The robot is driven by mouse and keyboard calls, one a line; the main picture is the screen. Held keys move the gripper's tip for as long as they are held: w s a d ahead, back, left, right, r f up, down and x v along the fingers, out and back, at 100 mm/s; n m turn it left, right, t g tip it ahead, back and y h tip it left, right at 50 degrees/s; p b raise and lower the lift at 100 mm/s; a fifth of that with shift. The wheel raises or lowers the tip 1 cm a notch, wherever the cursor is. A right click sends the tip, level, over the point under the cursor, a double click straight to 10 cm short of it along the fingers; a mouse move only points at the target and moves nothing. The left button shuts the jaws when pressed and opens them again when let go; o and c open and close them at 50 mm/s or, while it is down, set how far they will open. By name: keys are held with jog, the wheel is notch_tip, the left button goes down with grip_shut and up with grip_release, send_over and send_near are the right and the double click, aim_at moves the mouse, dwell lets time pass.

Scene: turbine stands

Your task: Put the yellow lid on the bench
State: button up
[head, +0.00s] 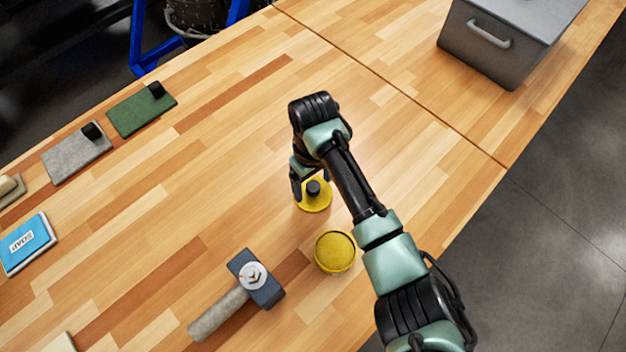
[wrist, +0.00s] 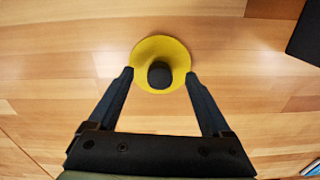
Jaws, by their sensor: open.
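The yellow lid (head: 318,204) is a round disc with a black knob, lying flat on the wooden bench (head: 230,150). It also shows in the wrist view (wrist: 150,50), knob up. My gripper (head: 303,184) is open above the lid. In the wrist view its two fingertips (wrist: 160,74) are spread on either side of the knob, with space between each finger and the knob. The arm hides part of the bench around the lid in the head view, and I cannot tell the exact height of the fingertips.
A yellow round tin (head: 335,252) stands close to the lid. A hammer (head: 240,290) lies to its left. A green pad (head: 140,112), a grey pad (head: 76,155) and a blue soap box (head: 28,243) lie left. A grey toolbox (head: 485,50) stands back right. The bench's middle is clear.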

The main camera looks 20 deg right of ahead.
aim_at(313, 186)
jog(key=shift+r+p, duration=2.8)
jog(key=shift+r, duration=0.25)
jog(key=shift+f, duration=0.1)
jog(key=w+a+r+t+b, duration=0.1)
jog(key=w+a+r+t, duration=0.35)
jog(key=w+r, duration=0.3)
jog(key=w+a+r+t, duration=0.3)
jog(key=w+a+r, duration=0.25)
jog(key=r, duration=0.25)
jog(key=w+a+r+t+y+b, duration=0.1)
jog(key=w+a+r+t, duration=0.15)
jog(key=r, duration=0.65)
jog(key=w+a+r+t+y, duration=0.15)
jog(key=r+t, duration=0.25)
jog(key=r, duration=0.5)
jog(key=s+a+r+t+b, duration=0.1)
jog(key=s+r+t, duration=0.25)
jog(key=r, duration=0.55)
jog(key=s+a+r+t, duration=0.1)
jog(key=s+r+t, duration=0.25)
jog(key=r, duration=0.55)
jog(key=s+d+r+m+t+h, duration=0.2)
jog(key=s+r+t, duration=0.4)
jog(key=s+r, duration=0.6)
jog(key=s, duration=0.3)
jog(key=shift+s+m+b, duration=0.2)
jog(key=shift+m+b, duration=0.15)
jog(key=shift+m, duration=0.05)
